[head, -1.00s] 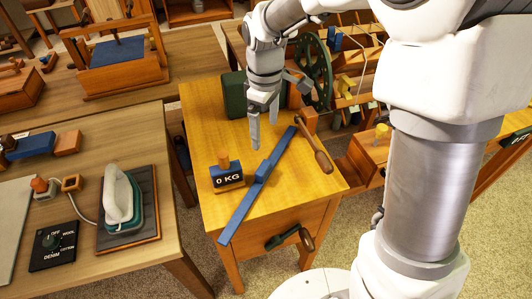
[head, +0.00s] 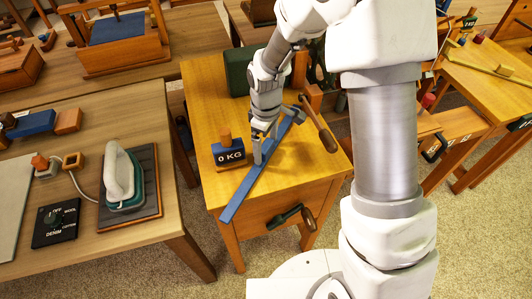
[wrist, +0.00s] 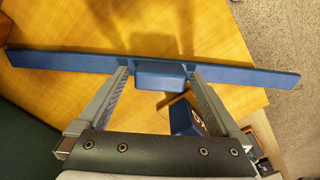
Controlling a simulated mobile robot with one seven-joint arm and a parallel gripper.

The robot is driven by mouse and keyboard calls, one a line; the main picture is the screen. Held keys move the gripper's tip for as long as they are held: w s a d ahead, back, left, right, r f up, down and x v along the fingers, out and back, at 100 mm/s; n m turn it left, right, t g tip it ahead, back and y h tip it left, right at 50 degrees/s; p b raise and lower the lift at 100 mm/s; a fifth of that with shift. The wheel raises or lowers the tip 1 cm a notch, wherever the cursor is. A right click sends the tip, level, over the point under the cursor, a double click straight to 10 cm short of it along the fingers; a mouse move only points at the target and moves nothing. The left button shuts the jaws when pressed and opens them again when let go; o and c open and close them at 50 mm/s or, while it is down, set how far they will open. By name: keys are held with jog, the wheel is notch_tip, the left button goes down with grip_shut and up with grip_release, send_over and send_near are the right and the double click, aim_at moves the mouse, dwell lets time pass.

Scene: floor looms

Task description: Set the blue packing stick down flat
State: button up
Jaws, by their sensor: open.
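The blue packing stick (head: 241,194) lies flat across the yellow wooden table, with its near end at the table's front edge. It also shows in the wrist view (wrist: 70,61) as a long bar with a raised block (wrist: 161,76) at its middle. My gripper (head: 262,152) is low over the stick's middle. In the wrist view my gripper (wrist: 158,72) is open, with one finger on each side of the raised block and gaps between. In the head view my gripper hides the block and part of the stick.
A blue "0 KG" block (head: 228,153) with a wooden knob stands just left of the stick. A wooden-handled lever (head: 324,134) is at the table's right side. A dark green box (head: 238,82) stands at the back. An iron (head: 121,182) rests on the left table.

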jog(key=shift+f, duration=0.5)
jog(key=shift+r, duration=0.15)
jog(key=c, duration=1.5)
